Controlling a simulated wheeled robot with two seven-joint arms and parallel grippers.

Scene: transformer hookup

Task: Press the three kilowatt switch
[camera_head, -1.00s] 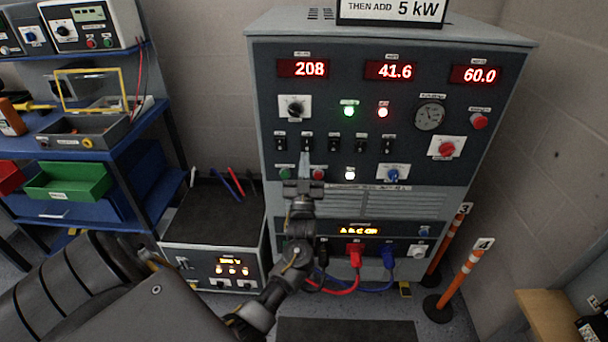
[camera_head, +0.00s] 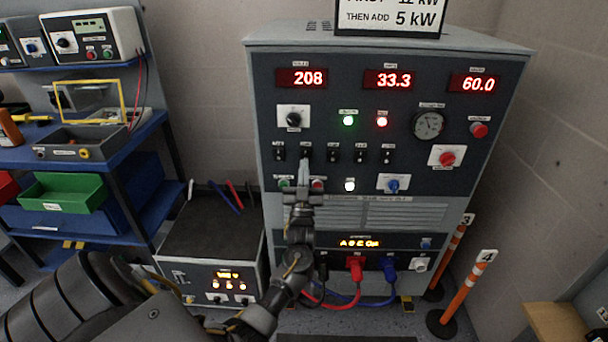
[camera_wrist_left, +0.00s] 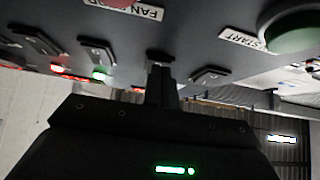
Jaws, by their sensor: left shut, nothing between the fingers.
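A row of several small black toggle switches (camera_head: 333,154) sits on the dark front panel of the grey cabinet (camera_head: 390,130). Their labels are too small to read, so I cannot tell which is the three kilowatt switch. My left gripper (camera_head: 304,168) is shut and empty, its tips just below the second switch from the left (camera_head: 305,151). In the left wrist view the closed fingertips (camera_wrist_left: 161,74) are at or very close to one switch (camera_wrist_left: 160,57); contact is unclear. My right gripper is not in view.
Red displays above read 208, 33.3 (camera_head: 388,80) and 60.0. A green button (camera_wrist_left: 293,30) labelled START is near the fingers in the wrist view. Red and blue plugs (camera_head: 355,266) sit low on the cabinet. Orange posts (camera_head: 462,290) stand at right.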

